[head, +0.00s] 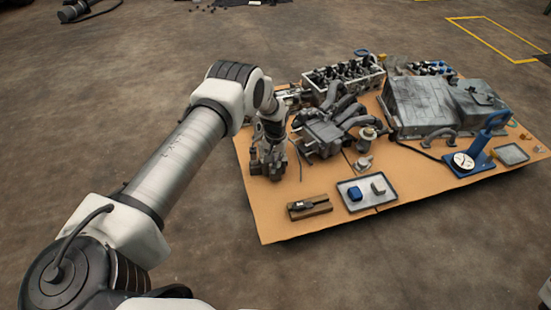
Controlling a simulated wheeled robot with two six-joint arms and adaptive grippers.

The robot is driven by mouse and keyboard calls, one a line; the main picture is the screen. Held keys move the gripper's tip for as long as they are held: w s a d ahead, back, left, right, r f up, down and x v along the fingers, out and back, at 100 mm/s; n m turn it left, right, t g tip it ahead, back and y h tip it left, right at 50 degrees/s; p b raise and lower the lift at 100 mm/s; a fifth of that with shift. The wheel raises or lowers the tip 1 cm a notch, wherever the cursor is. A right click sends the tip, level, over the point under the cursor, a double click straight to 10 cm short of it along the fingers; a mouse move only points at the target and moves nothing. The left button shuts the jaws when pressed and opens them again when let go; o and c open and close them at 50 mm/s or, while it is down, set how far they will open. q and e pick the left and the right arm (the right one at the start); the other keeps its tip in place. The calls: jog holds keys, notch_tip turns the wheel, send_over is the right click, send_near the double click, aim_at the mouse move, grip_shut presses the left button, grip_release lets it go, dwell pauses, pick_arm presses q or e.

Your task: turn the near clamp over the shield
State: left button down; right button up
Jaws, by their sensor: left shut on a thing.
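My left gripper (268,168) points down at the left side of the tan board, beside the grey engine part with curved pipes (322,132). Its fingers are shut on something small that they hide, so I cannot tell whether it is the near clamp. I cannot clearly pick out a clamp or its angle in the head view. A large grey metal cover (415,98), possibly the shield, lies at the right rear of the board, apart from this gripper. My right gripper is not in view.
The tan board (278,222) carries a wooden block with a dark tool (309,207), a grey tray (382,202) with a blue piece and a grey piece, a blue press with a gauge (464,161) and a cylinder head (343,82). The board's front left corner is bare.

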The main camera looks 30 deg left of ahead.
aim_at(275, 162)
pick_arm(q)
jog(key=n, duration=0.4)
jog(key=shift+s+n+p, duration=0.1)
jog(key=shift+n+p, duration=0.2)
jog(key=shift+p, duration=0.1)
dwell(0.4)
jog(key=c, duration=1.2)
grip_release()
jog(key=shift+r, duration=0.1)
notch_tip(275, 162, up, 12)
jog(key=shift+f, duration=0.15)
